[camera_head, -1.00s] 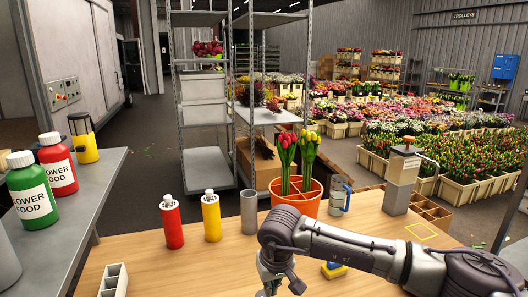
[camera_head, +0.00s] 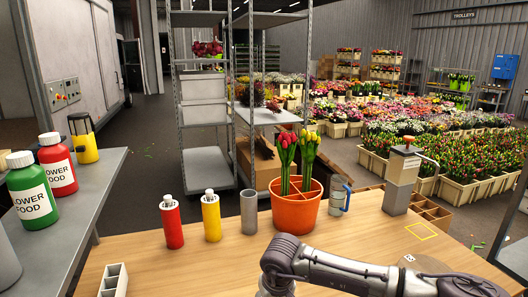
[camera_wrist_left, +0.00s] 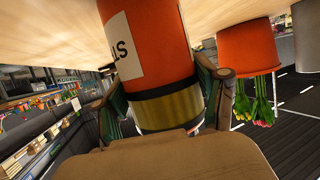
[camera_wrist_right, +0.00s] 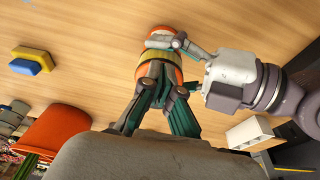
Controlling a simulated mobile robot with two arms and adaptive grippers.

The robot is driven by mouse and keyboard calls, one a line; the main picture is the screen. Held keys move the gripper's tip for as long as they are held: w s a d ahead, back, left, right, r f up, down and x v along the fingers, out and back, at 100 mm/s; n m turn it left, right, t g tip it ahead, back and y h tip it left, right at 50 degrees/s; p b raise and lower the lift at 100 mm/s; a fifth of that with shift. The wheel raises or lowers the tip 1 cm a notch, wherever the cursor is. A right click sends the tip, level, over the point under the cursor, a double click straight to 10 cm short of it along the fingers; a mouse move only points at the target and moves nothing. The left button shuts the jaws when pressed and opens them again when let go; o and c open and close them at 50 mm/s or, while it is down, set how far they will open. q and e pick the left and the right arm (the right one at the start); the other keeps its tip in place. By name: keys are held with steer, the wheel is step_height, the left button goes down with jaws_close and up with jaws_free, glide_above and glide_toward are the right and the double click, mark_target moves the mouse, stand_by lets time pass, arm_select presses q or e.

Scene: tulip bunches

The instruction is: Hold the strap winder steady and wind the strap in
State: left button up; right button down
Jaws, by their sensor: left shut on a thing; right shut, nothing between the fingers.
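In the left wrist view my left gripper (camera_wrist_left: 168,100) is shut around an orange-red drum (camera_wrist_left: 155,35) with a gold band and a white label ending in "LLS". It seems to be the strap winder. In the right wrist view the orange drum (camera_wrist_right: 167,33) stands on the wooden table, with my left gripper (camera_wrist_right: 183,48) reaching it from the right. My right gripper (camera_wrist_right: 158,82) is shut and empty, fingertips over the drum; contact is unclear. They hide much of the drum, and no strap can be made out. Neither gripper nor the drum shows in the head view.
A sponge (camera_wrist_right: 32,60) lies nearby. The table's left middle is clear.

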steer(key=shift+w+a, duration=0.2)
steer(key=shift+w, duration=0.15)
stand_by(0.7)
steer(key=shift+a, duration=0.2)
steer(key=shift+s+a+r, duration=0.1)
steer(key=shift+s+a, duration=0.05)
steer(key=shift+a, duration=0.3)
stand_by(0.3)
steer(key=shift+s, duration=0.15)
steer(key=shift+w+v, duration=0.15)
steer(key=shift+v, duration=1.35)
steer(key=shift+w+v, duration=0.15)
steer(key=shift+v, duration=1.3)
steer(key=shift+r, duration=0.1)
